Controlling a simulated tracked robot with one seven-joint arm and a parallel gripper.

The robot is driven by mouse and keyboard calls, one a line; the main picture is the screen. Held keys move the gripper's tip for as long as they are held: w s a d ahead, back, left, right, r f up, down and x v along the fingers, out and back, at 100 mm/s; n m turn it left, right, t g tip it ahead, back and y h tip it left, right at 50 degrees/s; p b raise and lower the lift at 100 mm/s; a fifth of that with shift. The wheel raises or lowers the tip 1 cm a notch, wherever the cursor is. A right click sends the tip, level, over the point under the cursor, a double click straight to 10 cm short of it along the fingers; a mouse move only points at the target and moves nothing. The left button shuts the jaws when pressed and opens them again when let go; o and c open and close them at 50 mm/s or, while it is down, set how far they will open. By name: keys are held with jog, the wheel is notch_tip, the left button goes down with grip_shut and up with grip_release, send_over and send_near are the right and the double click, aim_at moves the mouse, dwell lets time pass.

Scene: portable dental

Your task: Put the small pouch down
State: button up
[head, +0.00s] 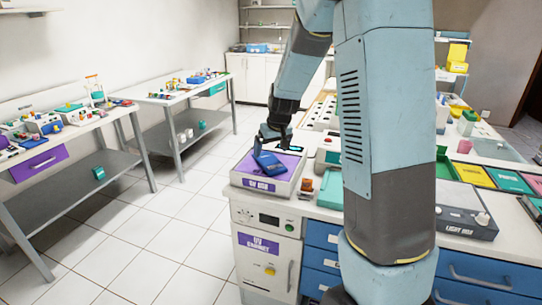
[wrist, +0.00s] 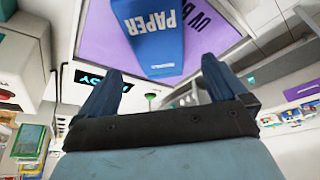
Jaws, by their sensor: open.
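The small pouch (head: 270,164) is dark blue. It lies, somewhat angled, on the purple top of the white UV box (head: 258,184) at the counter's left end. In the wrist view the pouch (wrist: 150,40), printed "PAPER", is at the top centre, on the purple surface (wrist: 205,25). My gripper (wrist: 160,78) is open, its two dark blue fingers spread apart. The pouch appears beyond the fingertips, with nothing between them. In the head view my gripper (head: 272,138) is just above and behind the pouch; whether it touches the pouch is unclear.
A white UV cabinet (head: 268,250) stands below the UV box. A green tray (head: 330,188) and an amber-topped item (head: 307,185) are close to its right. A light box (head: 462,208) is farther right. Tiled floor (head: 190,215) is clear towards two cluttered side tables. My arm hides part of the counter.

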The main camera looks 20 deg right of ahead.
jog(key=s+r, duration=1.6)
jog(key=s, duration=0.2)
jog(key=s+r+m+t, duration=0.1)
jog(key=s, duration=1.5)
jog(key=shift+s+m+h, duration=0.25)
jog(key=shift+m+h, duration=0.05)
jog(key=shift+m, duration=0.1)
jog(key=shift+r, duration=0.1)
jog(key=shift+c, duration=0.5)
